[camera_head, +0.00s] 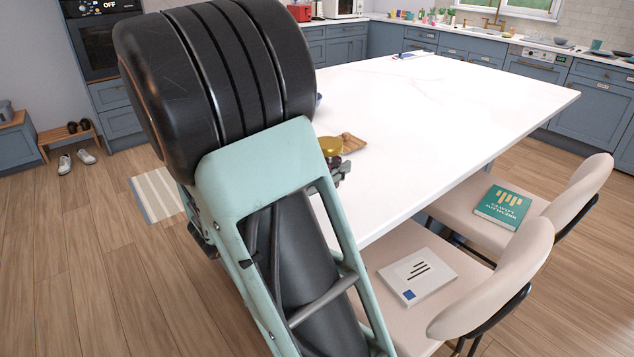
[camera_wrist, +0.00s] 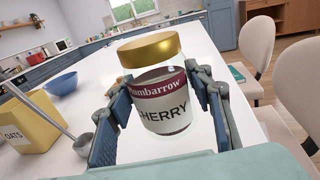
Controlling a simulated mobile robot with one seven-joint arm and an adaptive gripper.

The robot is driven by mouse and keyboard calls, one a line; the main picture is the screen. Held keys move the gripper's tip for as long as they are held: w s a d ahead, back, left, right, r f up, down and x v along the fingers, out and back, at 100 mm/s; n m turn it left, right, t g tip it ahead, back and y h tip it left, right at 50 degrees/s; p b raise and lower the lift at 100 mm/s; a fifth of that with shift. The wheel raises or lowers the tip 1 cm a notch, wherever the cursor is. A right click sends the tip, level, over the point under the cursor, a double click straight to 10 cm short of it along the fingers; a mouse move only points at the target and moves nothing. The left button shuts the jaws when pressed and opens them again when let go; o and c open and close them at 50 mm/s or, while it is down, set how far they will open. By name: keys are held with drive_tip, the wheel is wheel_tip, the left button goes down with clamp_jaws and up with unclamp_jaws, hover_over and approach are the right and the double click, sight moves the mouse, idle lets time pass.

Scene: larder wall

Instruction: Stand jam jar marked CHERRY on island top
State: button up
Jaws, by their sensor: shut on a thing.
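The jam jar (camera_wrist: 163,95) has a gold lid and a maroon and white label reading CHERRY. It is upright between the fingers of my gripper (camera_wrist: 164,100), which is shut on it. In the head view its gold lid (camera_head: 330,145) shows past my arm, by the near left edge of the white island top (camera_head: 440,110). My arm hides most of the jar and gripper there. The island top also spreads behind the jar in the wrist view (camera_wrist: 100,75). I cannot tell whether the jar's base touches it.
In the wrist view a yellow OATS box (camera_wrist: 28,125), a grey metal scoop (camera_wrist: 78,146) and a blue bowl (camera_wrist: 62,82) stand left of the jar. A brown item (camera_head: 353,142) lies by the lid. Chairs (camera_head: 500,280) line the right side. The island's middle is clear.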

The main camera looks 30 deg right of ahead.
sight(330, 169)
drive_tip(key=shift+w+d+f, duration=0.35)
drive_tip(key=shift+d+f, duration=0.1)
drive_tip(key=shift+f, duration=0.2)
drive_tip(key=shift+w+d+f, duration=0.3)
drive_tip(key=shift+d+f, duration=0.15)
drive_tip(key=shift+f, duration=0.15)
drive_tip(key=shift+w+d+f+b, duration=0.15)
drive_tip(key=shift+f+b, duration=0.5)
drive_tip(key=shift+f, duration=1.1)
drive_tip(key=o, duration=1.7)
drive_tip(key=shift+f, duration=0.1)
drive_tip(key=shift+c, duration=0.2)
drive_tip(key=shift+a, duration=0.35)
drive_tip(key=p+v, duration=0.1)
drive_tip(key=v, duration=1)
drive_tip(key=shift+a, duration=0.15)
